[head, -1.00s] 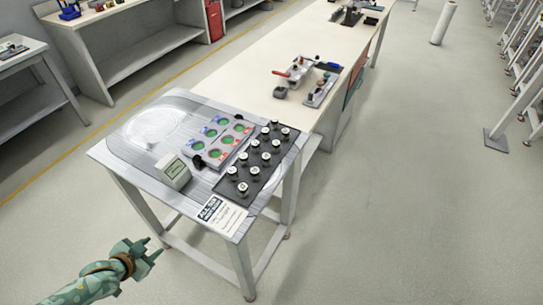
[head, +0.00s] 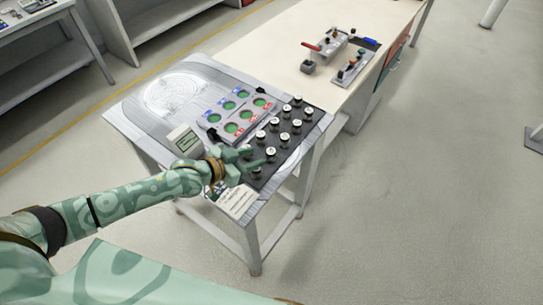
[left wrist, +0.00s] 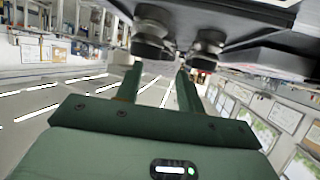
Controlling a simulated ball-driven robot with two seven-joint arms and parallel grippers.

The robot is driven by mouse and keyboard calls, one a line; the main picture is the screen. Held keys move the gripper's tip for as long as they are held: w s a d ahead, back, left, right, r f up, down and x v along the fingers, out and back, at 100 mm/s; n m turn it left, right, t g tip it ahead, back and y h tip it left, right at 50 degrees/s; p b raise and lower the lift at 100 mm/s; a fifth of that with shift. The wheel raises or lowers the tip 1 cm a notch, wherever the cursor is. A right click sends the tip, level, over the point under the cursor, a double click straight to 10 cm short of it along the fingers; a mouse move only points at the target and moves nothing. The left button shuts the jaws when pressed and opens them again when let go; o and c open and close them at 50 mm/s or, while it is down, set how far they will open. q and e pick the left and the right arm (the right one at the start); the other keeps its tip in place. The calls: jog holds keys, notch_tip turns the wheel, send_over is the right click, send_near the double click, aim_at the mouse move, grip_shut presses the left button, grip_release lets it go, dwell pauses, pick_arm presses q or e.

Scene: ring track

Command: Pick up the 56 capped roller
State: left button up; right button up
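Several dark rollers with white caps stand upright in rows on a black tray (head: 291,153) at the right of the grey table. The cap numbers are too small to read, so I cannot tell which is the 56 capped roller. My left gripper (head: 256,158) is at the near end of the tray, among the nearest rollers, with its fingers apart and partly covering that corner. One roller (head: 271,155) shows just beyond its fingertips. In the left wrist view the open gripper (left wrist: 158,80) has two dark rollers (left wrist: 151,32) (left wrist: 208,45) near its fingertips, nothing clearly between them. My right gripper is out of view.
A panel with green round wells (head: 232,127) lies beside the tray. A small cream box (head: 183,138) and a printed card (head: 238,202) are near my left forearm. A long bench (head: 290,50) with devices stands behind.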

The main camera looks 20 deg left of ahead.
aim_at(268, 153)
pick_arm(q)
jog(key=b+x, duration=0.1)
jog(key=x, duration=0.4)
jog(key=shift+w+d, duration=0.1)
jog(key=shift+d, duration=0.1)
jog(key=shift+r, duration=0.1)
jog(key=c, duration=0.8)
jog(key=shift+o, duration=0.2)
jog(key=shift+r, duration=0.15)
